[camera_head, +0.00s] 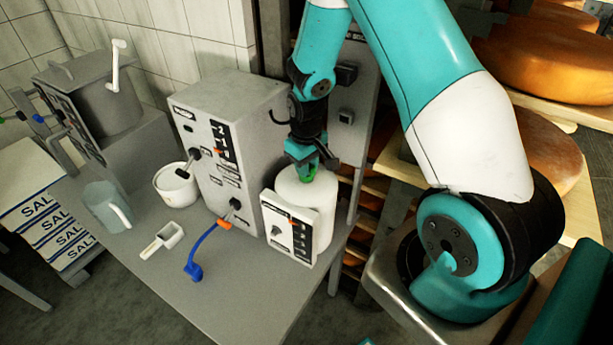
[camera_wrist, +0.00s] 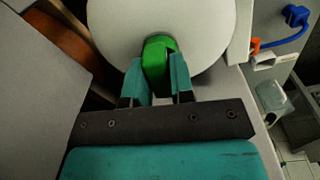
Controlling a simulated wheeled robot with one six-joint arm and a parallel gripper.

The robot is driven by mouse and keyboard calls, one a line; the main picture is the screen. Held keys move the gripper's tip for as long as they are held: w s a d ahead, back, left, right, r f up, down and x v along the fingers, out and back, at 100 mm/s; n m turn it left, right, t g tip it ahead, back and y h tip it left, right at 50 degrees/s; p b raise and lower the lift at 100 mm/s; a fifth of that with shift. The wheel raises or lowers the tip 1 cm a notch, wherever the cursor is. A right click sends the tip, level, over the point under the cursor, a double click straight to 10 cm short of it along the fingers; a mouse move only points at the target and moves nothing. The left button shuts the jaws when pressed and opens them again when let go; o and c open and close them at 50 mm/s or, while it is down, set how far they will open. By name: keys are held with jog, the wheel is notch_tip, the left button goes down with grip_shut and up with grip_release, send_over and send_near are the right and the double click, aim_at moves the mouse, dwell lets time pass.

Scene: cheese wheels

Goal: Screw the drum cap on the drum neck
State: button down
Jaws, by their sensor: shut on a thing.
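The drum is a white cylinder (camera_head: 306,197) standing upright at the right end of the grey table, behind a small white panel. Its pale round top (camera_wrist: 205,30) fills the upper middle of the wrist view. The green drum cap (camera_wrist: 158,62) is between the fingers of my gripper (camera_wrist: 160,80), over the drum's top. In the head view my gripper (camera_head: 308,172) points down at the drum, with a little green of the cap showing. My gripper is shut on the cap. The drum neck is hidden under the cap, so I cannot tell how far the cap is seated.
A white control panel (camera_head: 290,228) stands against the drum's front. A tall grey machine box (camera_head: 225,140) is left of it. A blue hose piece (camera_head: 205,250), a white scoop (camera_head: 162,240), a white pot (camera_head: 176,186) and a grey jug (camera_head: 106,207) stand left. Cheese wheels (camera_head: 545,50) lie on shelves at right.

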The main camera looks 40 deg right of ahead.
jog(key=c, duration=0.9)
grip_release()
jog(key=shift+s+a+r+b, duration=0.1)
jog(key=shift+r+b, duration=0.3)
jog(key=shift+r, duration=1.45)
jog(key=shift+s+r+b, duration=0.1)
jog(key=shift+r+b, duration=0.3)
jog(key=shift+r, duration=1.45)
